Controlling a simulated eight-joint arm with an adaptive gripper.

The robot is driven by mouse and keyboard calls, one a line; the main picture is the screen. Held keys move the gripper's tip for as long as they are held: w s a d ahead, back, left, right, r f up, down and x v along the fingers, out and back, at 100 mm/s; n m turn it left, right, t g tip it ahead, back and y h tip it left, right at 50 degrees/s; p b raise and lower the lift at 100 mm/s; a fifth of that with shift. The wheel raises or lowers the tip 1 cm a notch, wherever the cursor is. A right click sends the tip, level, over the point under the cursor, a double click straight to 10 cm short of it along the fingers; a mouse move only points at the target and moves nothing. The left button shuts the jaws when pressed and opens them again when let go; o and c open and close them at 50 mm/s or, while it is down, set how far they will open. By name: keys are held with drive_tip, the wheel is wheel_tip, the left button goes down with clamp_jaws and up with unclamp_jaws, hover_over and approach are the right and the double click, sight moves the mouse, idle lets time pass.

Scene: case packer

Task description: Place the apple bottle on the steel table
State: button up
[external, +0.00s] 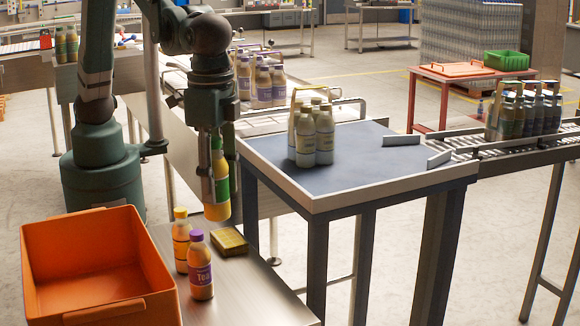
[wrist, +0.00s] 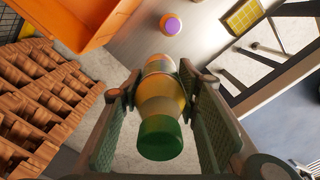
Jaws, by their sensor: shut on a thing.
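My gripper (external: 218,172) is shut on a bottle of yellow-orange juice with a green label (external: 221,184), taken to be the apple bottle; its label text is not readable. It hangs upright, with its base visible below the fingers. In the wrist view the bottle (wrist: 160,105) sits between both finger pads (wrist: 158,88), green cap toward the camera. The steel table (external: 262,292) is below and in front of it. The bottle appears raised, near the table's back edge; I cannot tell whether it is over the top. The table also shows in the wrist view (wrist: 205,38).
An orange crate (external: 95,232) is at left. A blue-topped table (external: 350,165) with pale bottles (external: 324,138) is at right. The steel table's front right is clear.

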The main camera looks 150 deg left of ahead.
sight(217, 206)
wheel_tip(217, 206, down, 5)
drive_tip(key=shift+r, duration=0.1)
drive_tip(key=shift+f, duration=0.2)
wheel_tip(217, 206, down, 14)
drive_tip(key=shift+r, duration=0.15)
idle(0.7)
drive_tip(key=shift+f+p, duration=0.35)
drive_tip(key=shift+f, duration=1.65)
drive_tip(key=shift+f, duration=0.2)
drive_tip(key=o, duration=1.1)
drive_tip(key=shift+c, duration=0.2)
drive_tip(key=shift+r, duration=0.3)
